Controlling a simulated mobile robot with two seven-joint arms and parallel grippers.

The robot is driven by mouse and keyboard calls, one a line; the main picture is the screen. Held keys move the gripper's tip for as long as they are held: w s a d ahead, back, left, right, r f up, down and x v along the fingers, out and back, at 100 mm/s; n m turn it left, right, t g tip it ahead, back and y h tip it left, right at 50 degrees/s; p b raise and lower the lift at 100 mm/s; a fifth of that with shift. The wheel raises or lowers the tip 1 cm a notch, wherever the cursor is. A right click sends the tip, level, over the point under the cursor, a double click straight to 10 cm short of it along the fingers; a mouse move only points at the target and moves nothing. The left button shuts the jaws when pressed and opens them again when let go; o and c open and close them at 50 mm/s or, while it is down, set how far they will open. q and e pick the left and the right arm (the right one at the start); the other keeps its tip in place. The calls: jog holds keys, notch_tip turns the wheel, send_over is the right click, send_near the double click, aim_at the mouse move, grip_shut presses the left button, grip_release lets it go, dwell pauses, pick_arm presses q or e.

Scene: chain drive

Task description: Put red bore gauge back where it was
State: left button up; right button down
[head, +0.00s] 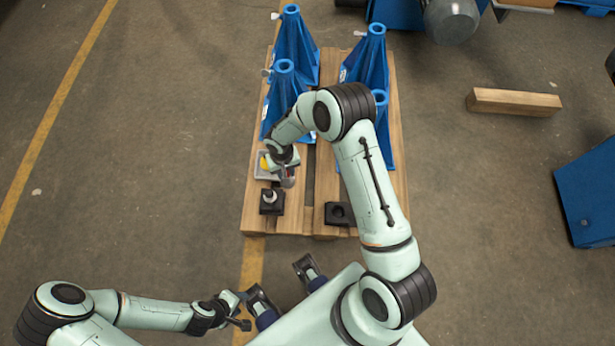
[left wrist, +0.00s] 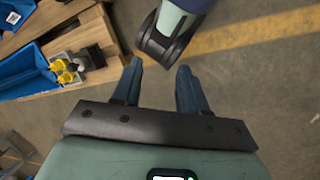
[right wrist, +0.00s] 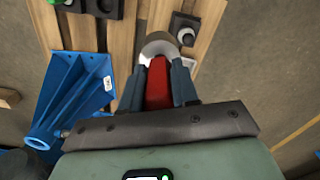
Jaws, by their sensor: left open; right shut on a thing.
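The red bore gauge (right wrist: 158,88) is between the fingers of my right gripper (right wrist: 158,80) in the right wrist view, with a round grey end beyond the fingertips. In the head view my right gripper (head: 287,178) is over the near left part of the pallet, between a grey tray (head: 262,176) and a black block with a pale knob (head: 271,203). Whether the gauge touches anything below cannot be told. My left gripper (head: 238,309) is open and empty, low in front of the pallet; its parted fingers also show in the left wrist view (left wrist: 157,85).
The wooden pallet (head: 289,222) carries several blue stands (head: 294,48) and a black block with a hole (head: 338,214). Yellow items (left wrist: 64,70) lie in the tray. A wooden beam (head: 514,102) and a blue object (head: 590,195) are on the right. Left floor is clear.

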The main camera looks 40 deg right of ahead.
pick_arm(q)
jog(key=w+a+f+n+t+y+b, duration=0.1)
jog(key=w+a+f+b, duration=0.1)
jog(key=w+f+b, duration=0.4)
jog(key=w+a+f+t+y+b, duration=0.1)
jog(key=w+a+f+t+b, duration=0.15)
jog(key=f+b, duration=0.65)
pick_arm(e)
jog(key=w+d+f+m, duration=0.3)
jog(key=d+f+m, duration=0.2)
jog(key=d+f, duration=0.3)
jog(key=w+d+f+m, duration=0.2)
jog(key=d+f+m, duration=0.3)
jog(key=f, duration=0.5)
jog(key=shift+w+d+f+b, duration=0.15)
jog(key=shift+f+b, duration=1.25)
jog(key=shift+f, duration=3.6)
jog(key=shift+w+d+f+b, duration=0.1)
jog(key=shift+f+b, duration=1.25)
jog(key=shift+f, duration=3.6)
pick_arm(q)
jog(key=s+a+f+g, duration=0.1)
jog(key=s+f+g, duration=0.4)
jog(key=s+f, duration=0.4)
jog(key=s, duration=0.3)
jog(key=shift+f+n+h, duration=0.3)
jog(key=shift+h, duration=0.1)
jog(key=shift+a, duration=0.1)
pick_arm(e)
jog(key=shift+s+f, duration=0.1)
